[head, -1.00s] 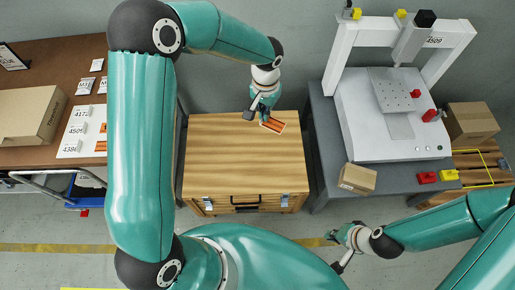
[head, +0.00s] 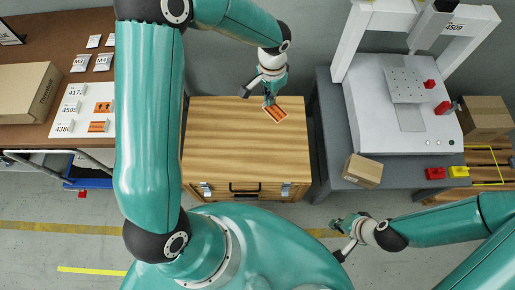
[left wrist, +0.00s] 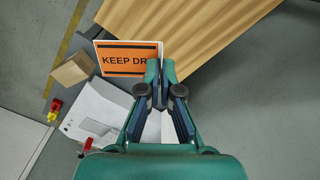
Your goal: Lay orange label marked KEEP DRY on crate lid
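The orange label (head: 276,114), with a white border, is held at one edge in my left gripper (head: 268,101). In the left wrist view the label (left wrist: 122,60) reads "KEEP DR", with the end of the text hidden behind the fingertips (left wrist: 160,68). The wooden crate lid (head: 235,145) is bare. In the head view the label appears over its far right corner, tilted; in the wrist view it appears raised above the lid (left wrist: 190,35). My right gripper (head: 340,239) is empty, with its fingers apart, in front of the grey bench.
Left, a brown table holds a label sheet (head: 90,112) and a carton (head: 28,92). Right, a grey bench (head: 335,130) carries a white gantry machine (head: 400,110), a small box (head: 362,171) and red and yellow blocks. Most of the lid is clear.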

